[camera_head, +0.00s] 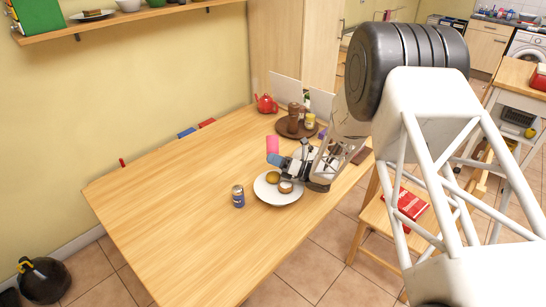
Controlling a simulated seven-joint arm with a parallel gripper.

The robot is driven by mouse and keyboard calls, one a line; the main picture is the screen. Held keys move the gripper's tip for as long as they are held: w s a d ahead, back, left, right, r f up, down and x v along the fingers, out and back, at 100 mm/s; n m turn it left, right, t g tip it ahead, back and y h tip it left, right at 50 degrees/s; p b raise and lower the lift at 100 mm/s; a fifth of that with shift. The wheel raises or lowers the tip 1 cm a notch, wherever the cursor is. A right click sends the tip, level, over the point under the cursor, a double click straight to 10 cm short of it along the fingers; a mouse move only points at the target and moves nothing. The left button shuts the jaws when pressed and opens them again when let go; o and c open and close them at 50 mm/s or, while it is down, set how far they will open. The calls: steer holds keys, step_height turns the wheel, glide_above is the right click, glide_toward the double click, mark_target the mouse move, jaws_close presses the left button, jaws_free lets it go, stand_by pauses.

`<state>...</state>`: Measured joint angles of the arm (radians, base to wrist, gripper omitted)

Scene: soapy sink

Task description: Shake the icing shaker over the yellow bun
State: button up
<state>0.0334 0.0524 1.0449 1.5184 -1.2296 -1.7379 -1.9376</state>
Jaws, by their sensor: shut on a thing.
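A white plate (262,193) lies on the wooden table. A yellow bun (273,177) sits on it, beside a second bun (286,187) with a pale top and brown side. My gripper (284,162) is low over the back edge of the plate, reaching in from the right. It is shut on a small blue thing (274,159), which appears to be the icing shaker, tilted sideways just above and behind the yellow bun. The fingers hide part of it. No falling icing can be made out.
A blue can (238,196) stands left of the plate. A pink upright thing (272,145) is behind my gripper. A round brown tray (284,133) with a mill and jars, and a red teapot (266,104), are farther back. The table's left part is clear.

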mark_target(273, 151)
steer(key=shift+f+n+g+y, duration=0.2)
steer(key=shift+n+g+y, duration=0.1)
steer(key=shift+n, duration=0.6)
steer(key=shift+r, duration=1.75)
steer(key=shift+f, duration=0.1)
steer(key=shift+f, duration=1.7)
